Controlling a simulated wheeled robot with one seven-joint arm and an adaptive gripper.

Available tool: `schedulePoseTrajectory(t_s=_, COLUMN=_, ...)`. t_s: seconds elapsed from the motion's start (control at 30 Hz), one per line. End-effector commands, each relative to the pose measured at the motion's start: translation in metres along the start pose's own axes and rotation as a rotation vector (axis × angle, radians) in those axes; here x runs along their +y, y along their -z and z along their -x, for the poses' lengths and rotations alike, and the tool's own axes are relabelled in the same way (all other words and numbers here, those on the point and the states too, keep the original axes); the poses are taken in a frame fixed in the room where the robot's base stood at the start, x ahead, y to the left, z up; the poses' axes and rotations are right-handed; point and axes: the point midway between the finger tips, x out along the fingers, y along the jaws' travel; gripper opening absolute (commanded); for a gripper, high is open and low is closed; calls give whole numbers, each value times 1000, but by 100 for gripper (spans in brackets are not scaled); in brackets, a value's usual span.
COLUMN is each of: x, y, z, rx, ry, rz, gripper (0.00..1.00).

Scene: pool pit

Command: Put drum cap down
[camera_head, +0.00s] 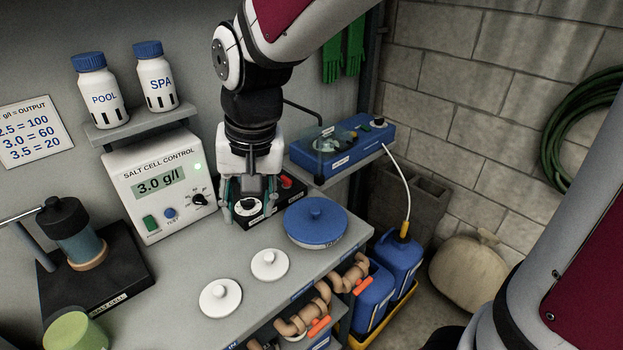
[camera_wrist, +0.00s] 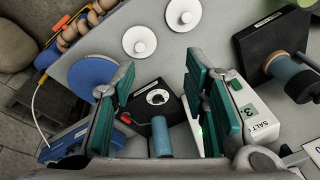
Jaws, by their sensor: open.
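Two white caps (camera_head: 269,264) (camera_head: 220,298) lie at the counter's front. The salt cell control box (camera_head: 160,185) stands close left of my gripper. A blue device (camera_head: 343,142) sits on a shelf behind. A short blue cylinder (camera_wrist: 160,137) shows near the black box.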

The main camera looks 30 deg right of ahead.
Motion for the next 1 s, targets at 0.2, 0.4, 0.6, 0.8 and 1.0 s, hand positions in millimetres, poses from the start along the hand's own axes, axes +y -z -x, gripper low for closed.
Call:
schedulePoseTrajectory(t_s=0.2, x=52, y=-31, z=62, rx=129, ry=22, rz=123, gripper=41)
schedulePoseTrajectory(t_s=0.4, x=89, y=-66, z=94, rx=237, ry=-7, rz=232, gripper=41)
schedulePoseTrajectory(t_s=0.6, x=108, y=-88, z=104, rx=293, ry=-42, rz=295, gripper=41)
schedulePoseTrajectory(t_s=0.8, x=111, y=-92, z=105, rx=302, ry=-50, rz=308, gripper=41)
schedulePoseTrajectory(t_s=1.0, x=111, y=-92, z=105, rx=302, ry=-49, rz=307, gripper=41)
